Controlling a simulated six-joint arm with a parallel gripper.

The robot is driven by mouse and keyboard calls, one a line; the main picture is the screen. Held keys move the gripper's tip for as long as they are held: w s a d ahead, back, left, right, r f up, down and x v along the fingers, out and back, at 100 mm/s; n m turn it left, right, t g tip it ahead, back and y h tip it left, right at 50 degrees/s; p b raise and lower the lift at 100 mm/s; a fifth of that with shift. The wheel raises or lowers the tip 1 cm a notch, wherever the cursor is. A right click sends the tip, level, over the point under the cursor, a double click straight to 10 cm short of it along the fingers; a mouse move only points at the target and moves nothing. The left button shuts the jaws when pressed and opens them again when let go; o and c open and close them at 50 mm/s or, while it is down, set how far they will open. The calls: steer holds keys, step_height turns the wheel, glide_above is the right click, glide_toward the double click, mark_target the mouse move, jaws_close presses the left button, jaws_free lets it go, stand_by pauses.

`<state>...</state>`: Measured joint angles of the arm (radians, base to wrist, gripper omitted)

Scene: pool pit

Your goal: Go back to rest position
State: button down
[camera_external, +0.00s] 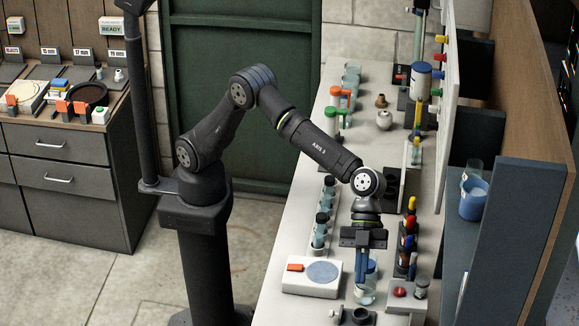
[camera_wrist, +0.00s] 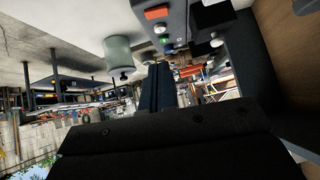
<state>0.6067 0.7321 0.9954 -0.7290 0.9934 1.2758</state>
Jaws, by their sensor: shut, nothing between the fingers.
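My gripper (camera_external: 361,282) points straight down over the near part of the white bench (camera_external: 285,260). Its fingers are together with nothing between them. In the wrist view the dark fingers (camera_wrist: 156,88) lie side by side, pressed close. The arm is bent, reaching out from its column over the bench. A clear jar with blue liquid (camera_external: 370,270) is right beside the fingertips; I cannot tell whether they touch.
A white stirrer plate (camera_external: 322,271) lies left of the gripper, with a row of vials (camera_external: 319,245) behind it. Coloured-top bottles (camera_external: 408,240) stand to the right, near a red button (camera_external: 399,292). A blue beaker (camera_external: 473,197) is on the right shelf.

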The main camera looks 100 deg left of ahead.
steer(key=x, duration=0.7)
steer(key=a+f+x, duration=0.1)
steer(key=x, duration=0.3)
steer(key=shift+w+f, duration=0.25)
steer(key=shift+f, duration=0.05)
steer(key=shift+w+f, duration=0.1)
steer(key=shift+f, duration=0.35)
